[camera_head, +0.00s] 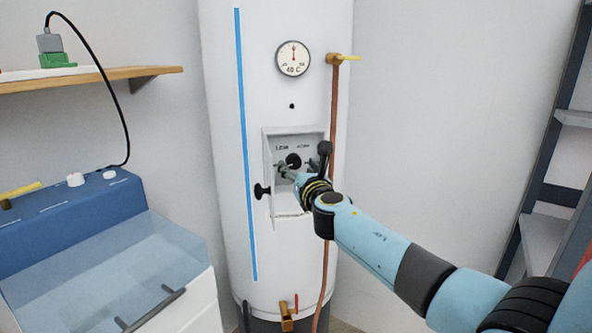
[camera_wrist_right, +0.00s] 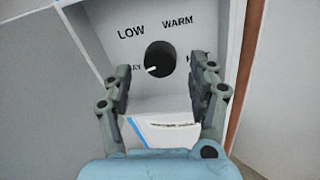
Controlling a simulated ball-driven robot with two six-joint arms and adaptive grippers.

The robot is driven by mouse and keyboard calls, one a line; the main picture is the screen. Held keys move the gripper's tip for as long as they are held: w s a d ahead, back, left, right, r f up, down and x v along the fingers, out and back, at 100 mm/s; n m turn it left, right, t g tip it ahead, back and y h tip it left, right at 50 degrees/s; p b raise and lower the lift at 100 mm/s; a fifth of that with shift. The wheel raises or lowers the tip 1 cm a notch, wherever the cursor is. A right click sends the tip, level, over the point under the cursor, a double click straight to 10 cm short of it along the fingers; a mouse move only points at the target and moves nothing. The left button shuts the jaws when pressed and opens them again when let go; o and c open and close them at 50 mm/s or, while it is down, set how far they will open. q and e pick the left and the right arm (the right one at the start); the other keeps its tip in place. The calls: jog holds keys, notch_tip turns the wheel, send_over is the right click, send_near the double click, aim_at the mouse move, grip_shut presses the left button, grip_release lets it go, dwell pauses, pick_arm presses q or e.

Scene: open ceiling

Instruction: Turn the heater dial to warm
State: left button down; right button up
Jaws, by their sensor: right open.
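The heater is a white upright tank (camera_head: 222,120) with a recessed control panel (camera_head: 285,137). The black round dial (camera_wrist_right: 161,57) sits on this panel; it also shows in the head view (camera_head: 294,160). Its white pointer mark points lower left, towards a label partly hidden that ends in "AY". LOW is at the upper left and WARM at the upper right; the label at the right is mostly hidden by a finger. My right gripper (camera_wrist_right: 162,74) is open, one finger on each side of the dial, with visible gaps. In the head view it reaches into the recess (camera_head: 286,173). My left gripper is out of view.
A black knob (camera_head: 261,191) marks the open panel door's left side. A copper pipe (camera_head: 334,110) runs down close to my right wrist. A round gauge (camera_head: 293,58) is above. A blue-topped washer (camera_head: 75,215) and a wooden shelf (camera_head: 110,76) stand left, a dark rack (camera_head: 545,195) right.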

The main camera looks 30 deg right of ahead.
jog(key=shift+x, duration=0.9)
jog(key=c, duration=1.1)
jog(key=shift+c, duration=0.2)
jog(key=shift+f, duration=0.1)
